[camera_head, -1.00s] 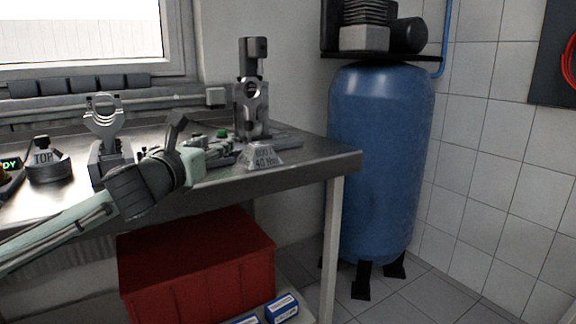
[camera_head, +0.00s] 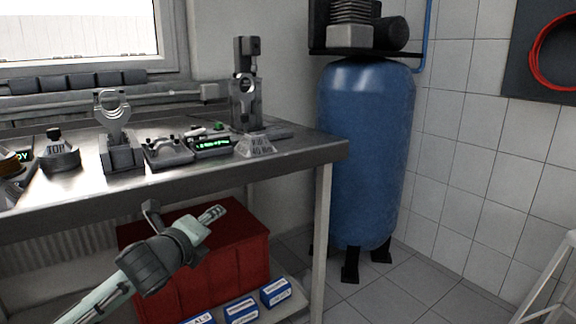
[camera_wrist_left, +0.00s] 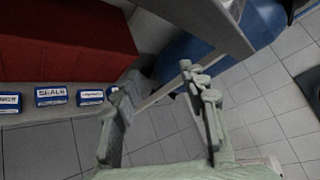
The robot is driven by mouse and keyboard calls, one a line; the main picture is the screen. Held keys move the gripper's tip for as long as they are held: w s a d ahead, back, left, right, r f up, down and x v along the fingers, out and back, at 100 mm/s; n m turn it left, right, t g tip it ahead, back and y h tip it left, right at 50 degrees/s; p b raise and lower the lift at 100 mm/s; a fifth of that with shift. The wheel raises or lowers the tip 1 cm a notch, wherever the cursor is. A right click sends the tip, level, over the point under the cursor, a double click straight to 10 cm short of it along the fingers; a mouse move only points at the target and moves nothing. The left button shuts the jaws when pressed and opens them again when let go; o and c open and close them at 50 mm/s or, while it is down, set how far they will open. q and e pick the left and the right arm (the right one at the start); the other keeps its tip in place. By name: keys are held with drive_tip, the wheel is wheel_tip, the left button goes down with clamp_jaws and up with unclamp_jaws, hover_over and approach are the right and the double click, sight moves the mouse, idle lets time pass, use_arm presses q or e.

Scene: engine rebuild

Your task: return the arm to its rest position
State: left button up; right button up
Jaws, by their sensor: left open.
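My left arm comes in from the lower left in the head view. Its gripper (camera_head: 212,215) hangs in front of the workbench, below the tabletop edge and in front of the red box. In the left wrist view the two fingers of the left gripper (camera_wrist_left: 158,125) stand apart with nothing between them, and tiled floor shows behind. My right arm and gripper are not in view.
The metal workbench (camera_head: 200,172) carries a ring stand (camera_head: 117,120), a TOP-marked part (camera_head: 58,158), a small display device (camera_head: 212,144) and a torque sign (camera_head: 257,147). A red box (camera_head: 225,265) and blue-white boxes (camera_head: 275,292) sit below. A blue tank (camera_head: 365,150) stands right.

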use_arm(q)
drive_tip(key=s+a+f+n+g+y, duration=0.1)
drive_tip(key=s+f+n+g, duration=0.1)
drive_tip(key=s+f+n, duration=0.45)
drive_tip(key=s+a+f+n+g, duration=0.2)
drive_tip(key=f+n, duration=0.1)
drive_tip(key=f, duration=0.6)
drive_tip(key=s+a+f+n+g+y, duration=0.1)
drive_tip(key=s+f+n, duration=0.35)
drive_tip(key=f, duration=0.25)
drive_tip(key=s+a+f+n+g, duration=0.3)
drive_tip(key=s+f+n, duration=0.2)
drive_tip(key=s, duration=0.6)
drive_tip(key=s+a+f+n+g+y+p, duration=0.1)
drive_tip(key=s+a+f+n+g, duration=0.2)
drive_tip(key=s+f+n, duration=0.3)
drive_tip(key=s+f, duration=0.4)
drive_tip(key=s, duration=0.1)
drive_tip(key=shift+s+f+g, duration=0.15)
drive_tip(key=shift+s+g, duration=0.15)
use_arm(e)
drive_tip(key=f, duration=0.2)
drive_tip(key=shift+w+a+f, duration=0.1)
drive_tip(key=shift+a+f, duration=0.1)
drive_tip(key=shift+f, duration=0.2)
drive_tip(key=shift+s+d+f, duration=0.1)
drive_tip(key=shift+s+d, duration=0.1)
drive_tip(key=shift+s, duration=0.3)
